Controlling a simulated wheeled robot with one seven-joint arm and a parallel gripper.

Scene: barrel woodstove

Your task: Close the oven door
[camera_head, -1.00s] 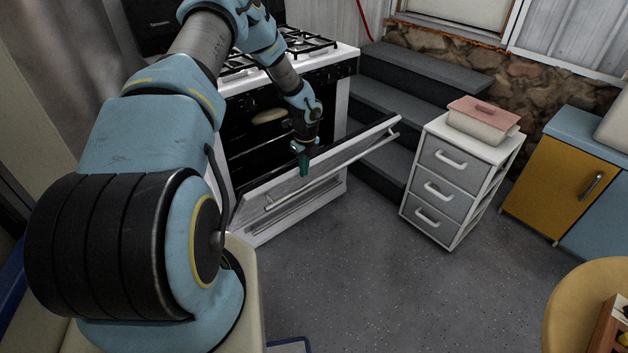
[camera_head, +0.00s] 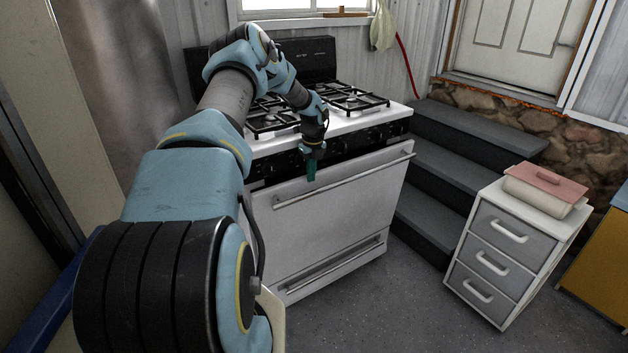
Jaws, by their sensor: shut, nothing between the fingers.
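The white stove stands ahead with black burner grates on top. Its oven door (camera_head: 335,218) is swung up nearly upright, with a dark gap along its top edge below the knob panel. A long handle (camera_head: 350,180) runs across the upper part of the door. My gripper (camera_head: 311,178) is shut and empty, pointing down at the door's top edge, left of its middle. I cannot tell whether its fingertips touch the door. My arm covers the left part of the stove.
Dark steps (camera_head: 447,165) rise right of the stove. A white drawer cabinet (camera_head: 513,245) with a pink-lidded dish (camera_head: 545,190) stands at the right. A lower drawer (camera_head: 335,268) is below the door. Grey floor (camera_head: 400,315) is clear in front.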

